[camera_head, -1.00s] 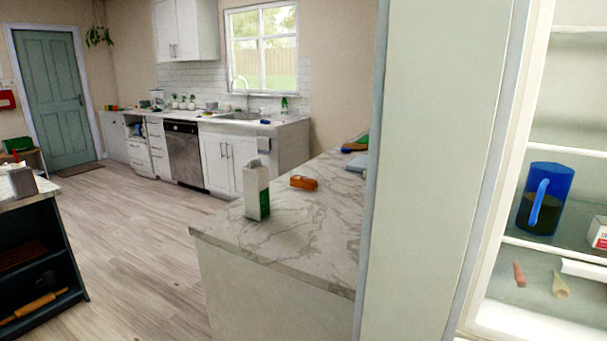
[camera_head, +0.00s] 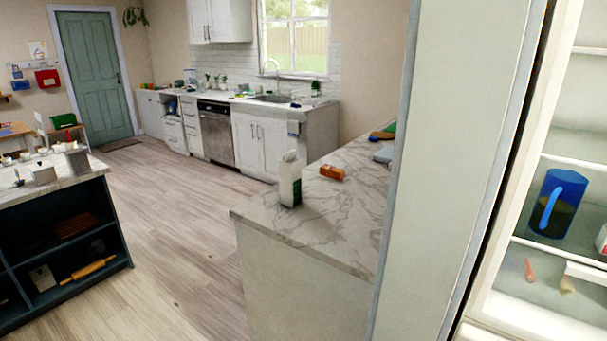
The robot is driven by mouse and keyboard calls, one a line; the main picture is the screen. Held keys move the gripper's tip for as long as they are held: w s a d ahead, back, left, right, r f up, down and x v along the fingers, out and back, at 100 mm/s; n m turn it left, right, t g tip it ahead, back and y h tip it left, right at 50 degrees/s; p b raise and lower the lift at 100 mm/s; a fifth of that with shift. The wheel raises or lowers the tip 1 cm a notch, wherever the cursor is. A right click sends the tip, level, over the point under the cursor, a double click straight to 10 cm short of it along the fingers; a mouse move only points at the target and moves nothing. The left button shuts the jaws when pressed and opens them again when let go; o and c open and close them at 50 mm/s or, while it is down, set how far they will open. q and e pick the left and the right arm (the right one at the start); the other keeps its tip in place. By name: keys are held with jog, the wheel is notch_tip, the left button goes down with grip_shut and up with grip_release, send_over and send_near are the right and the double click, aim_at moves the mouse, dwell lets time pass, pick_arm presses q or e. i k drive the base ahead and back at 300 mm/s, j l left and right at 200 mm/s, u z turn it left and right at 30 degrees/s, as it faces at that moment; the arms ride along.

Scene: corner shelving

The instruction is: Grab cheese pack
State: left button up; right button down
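A small orange pack (camera_head: 333,172) lies on the marble counter (camera_head: 290,228), behind and to the right of a white carton with a green part (camera_head: 290,180). It may be the cheese pack, but it is too small to read. Neither of my grippers shows in the head view, so their state is hidden.
An open fridge (camera_head: 505,275) at the right holds a blue pitcher (camera_head: 560,205) and small food items. A tall pale panel (camera_head: 450,150) stands between it and the counter. A dark island (camera_head: 65,250) stands at the left. The wooden floor (camera_head: 185,220) between is clear.

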aim_at(326, 172)
jog(key=u, duration=1.5)
jog(key=i+u, duration=0.2)
jog(key=u, duration=0.2)
jog(key=i+z, duration=0.3)
jog(key=i, duration=0.3)
jog(key=i+j+z, duration=0.25)
jog(key=i, duration=0.4)
jog(key=i+z, duration=0.25)
jog(key=i, duration=1.1)
jog(key=i+z, duration=0.4)
jog(key=i, duration=0.2)
jog(key=i+j+z, duration=0.15)
jog(key=i+z, duration=0.2)
jog(key=i, duration=0.25)
jog(key=i+l+z, duration=0.1)
jog(key=i+z, duration=0.5)
jog(key=z, duration=0.15)
jog(key=i+z, duration=0.6)
jog(key=i, duration=0.4)
jog(key=i+z, duration=0.25)
jog(key=i, duration=0.4)
jog(key=i+u, duration=0.1)
jog(key=i, duration=1.3)
